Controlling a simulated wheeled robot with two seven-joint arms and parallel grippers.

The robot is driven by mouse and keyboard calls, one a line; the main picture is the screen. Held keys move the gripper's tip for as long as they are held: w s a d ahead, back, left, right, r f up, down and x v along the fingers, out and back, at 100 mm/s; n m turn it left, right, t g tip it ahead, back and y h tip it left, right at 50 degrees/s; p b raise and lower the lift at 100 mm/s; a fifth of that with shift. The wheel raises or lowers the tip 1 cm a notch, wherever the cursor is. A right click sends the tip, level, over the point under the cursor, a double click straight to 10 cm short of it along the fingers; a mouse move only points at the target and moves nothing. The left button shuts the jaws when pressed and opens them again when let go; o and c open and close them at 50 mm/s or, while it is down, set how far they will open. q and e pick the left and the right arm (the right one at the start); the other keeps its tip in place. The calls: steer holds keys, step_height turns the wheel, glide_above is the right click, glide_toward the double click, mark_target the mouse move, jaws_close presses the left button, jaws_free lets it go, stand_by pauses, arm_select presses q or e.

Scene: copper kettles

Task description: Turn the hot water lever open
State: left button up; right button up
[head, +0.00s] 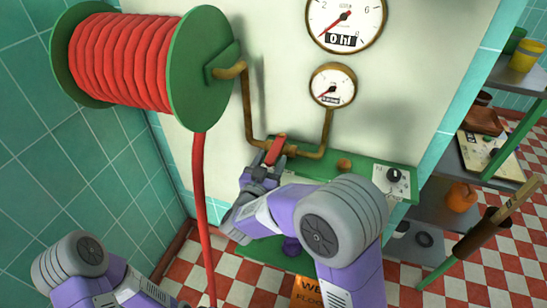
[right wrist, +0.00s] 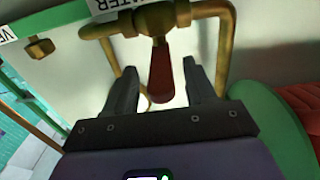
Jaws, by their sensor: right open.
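The red lever (head: 277,148) sits on a brass valve in the copper pipe (head: 300,152), below the small gauge. In the right wrist view the red lever (right wrist: 161,75) hangs from the brass valve body (right wrist: 158,20) and points toward my gripper. My right gripper (head: 262,172) is open at the lever. Its two dark fingers (right wrist: 160,88) stand on either side of the lever with a gap on each side. My left arm shows at the lower left of the head view, but its gripper is outside the frame.
A red hose reel (head: 120,62) with green flanges hangs at the left, its hose (head: 203,210) running down. Two gauges (head: 332,85) are on the wall panel. A control box with a knob (head: 394,176) is to the right. Metal shelves (head: 480,155) and a broom stand farther right.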

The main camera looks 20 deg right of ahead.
mark_target(276, 148)
steer(key=shift+x, duration=1.45)
jaws_close()
